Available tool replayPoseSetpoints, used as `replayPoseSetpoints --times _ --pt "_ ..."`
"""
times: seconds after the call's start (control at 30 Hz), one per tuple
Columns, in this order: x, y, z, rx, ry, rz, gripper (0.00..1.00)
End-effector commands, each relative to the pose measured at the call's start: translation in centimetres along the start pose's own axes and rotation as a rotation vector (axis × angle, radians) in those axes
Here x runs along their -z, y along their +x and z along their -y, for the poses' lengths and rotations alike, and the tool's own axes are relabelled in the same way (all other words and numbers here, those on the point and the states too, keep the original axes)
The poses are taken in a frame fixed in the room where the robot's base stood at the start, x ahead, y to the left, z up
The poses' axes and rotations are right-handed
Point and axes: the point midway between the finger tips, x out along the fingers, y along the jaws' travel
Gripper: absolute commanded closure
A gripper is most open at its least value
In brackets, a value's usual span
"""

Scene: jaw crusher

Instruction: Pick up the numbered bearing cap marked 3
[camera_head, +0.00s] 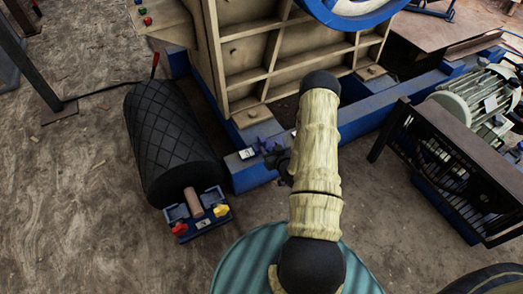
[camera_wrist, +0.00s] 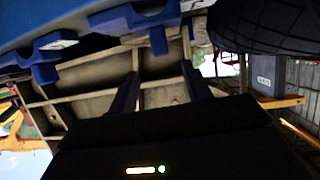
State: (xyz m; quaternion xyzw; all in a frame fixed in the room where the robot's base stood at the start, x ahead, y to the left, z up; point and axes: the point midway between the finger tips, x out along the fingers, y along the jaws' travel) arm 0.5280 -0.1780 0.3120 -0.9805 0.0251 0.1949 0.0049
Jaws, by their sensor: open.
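A small blue part with a white label (camera_head: 246,153) sits on the blue frame at the foot of the beige crusher, left of my forearm. I cannot read its number. Blue cap-shaped parts also show in the wrist view, one with a white label (camera_wrist: 58,43) at upper left and one (camera_wrist: 140,17) at the top; their numbers are unreadable too. My gripper (camera_head: 280,163) is mostly hidden behind my arm in the head view, close to the labelled part. In the wrist view my gripper (camera_wrist: 160,70) has its fingers apart with nothing between them.
A black ribbed roller (camera_head: 170,140) lies left, with a blue bearing block (camera_head: 203,222) carrying red and yellow knobs at its end. The beige crusher body (camera_head: 250,50) rises behind. A motor (camera_head: 470,100) and a black grille (camera_head: 450,170) stand right. Bare ground lies left.

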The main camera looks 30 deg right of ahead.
Motion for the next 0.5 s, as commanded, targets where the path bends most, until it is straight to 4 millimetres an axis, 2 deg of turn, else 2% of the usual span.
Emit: replayPoseSetpoints --times 0.03,0.23,0.33,0.5 --pt "-0.3 1.1 0.0 0.000 -0.001 -0.003 0.51" --pt "-0.3 4.6 0.0 0.000 -0.002 -0.003 0.51" --pt "-0.2 5.5 0.0 -0.001 0.000 -0.002 0.51" --pt "0.0 5.8 0.0 -0.001 0.001 0.001 0.51"
